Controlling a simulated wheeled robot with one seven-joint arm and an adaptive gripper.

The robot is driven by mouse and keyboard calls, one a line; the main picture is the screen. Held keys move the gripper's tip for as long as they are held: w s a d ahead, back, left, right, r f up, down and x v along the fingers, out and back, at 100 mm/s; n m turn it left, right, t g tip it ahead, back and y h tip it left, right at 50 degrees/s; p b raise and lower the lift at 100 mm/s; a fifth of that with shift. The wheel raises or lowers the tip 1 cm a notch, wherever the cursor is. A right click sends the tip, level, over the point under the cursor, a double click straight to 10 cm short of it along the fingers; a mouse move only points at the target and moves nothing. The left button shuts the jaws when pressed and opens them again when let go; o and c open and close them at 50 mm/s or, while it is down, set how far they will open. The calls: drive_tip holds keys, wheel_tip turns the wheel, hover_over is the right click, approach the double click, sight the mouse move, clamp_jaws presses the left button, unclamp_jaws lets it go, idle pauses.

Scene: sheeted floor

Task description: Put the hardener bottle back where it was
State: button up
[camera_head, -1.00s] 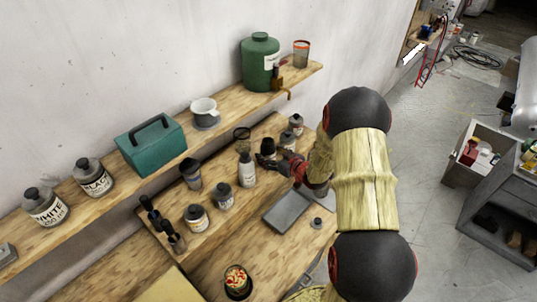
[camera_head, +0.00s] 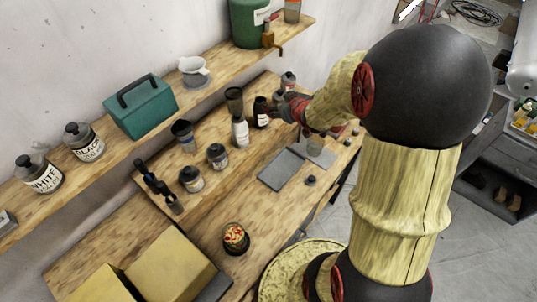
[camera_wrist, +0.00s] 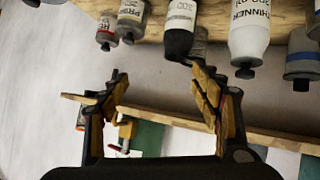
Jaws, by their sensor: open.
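A dark bottle with a pale label (camera_head: 262,112) stands upright on the lower wooden shelf, just left of my gripper (camera_head: 285,107). In the wrist view, which is upside down, a black-capped bottle (camera_wrist: 180,32) appears above the gap between my fingers (camera_wrist: 160,92); its label is not clearly readable, so I cannot confirm it as the hardener. My gripper is open with nothing between its fingers. The white thinner bottle (camera_wrist: 248,38) stands beside the black-capped one; it also shows in the head view (camera_head: 240,132). A primer bottle (camera_wrist: 131,20) and a red-labelled bottle (camera_wrist: 107,30) stand on the other side.
A grey flat plate (camera_head: 281,169) lies in front. Bare wood lies in front of the bottles.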

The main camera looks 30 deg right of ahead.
drive_tip(key=s+a+r+g+h, duration=0.1)
drive_tip(key=s+a+r, duration=0.3)
drive_tip(key=r, duration=0.4)
drive_tip(key=s+a+r+g+y, duration=0.1)
drive_tip(key=s+a+r+g, duration=0.1)
drive_tip(key=s+a, duration=0.6)
drive_tip(key=s+a+r+m+g+y, duration=0.1)
drive_tip(key=s+a+r+g, duration=0.1)
drive_tip(key=s+a, duration=0.7)
drive_tip(key=s+r, duration=0.1)
drive_tip(key=s, duration=0.5)
drive_tip(key=shift+s+r+g+y, duration=0.2)
drive_tip(key=shift+s+g+y, duration=0.2)
wheel_tip(320, 180, down, 15)
drive_tip(key=b, duration=1.5)
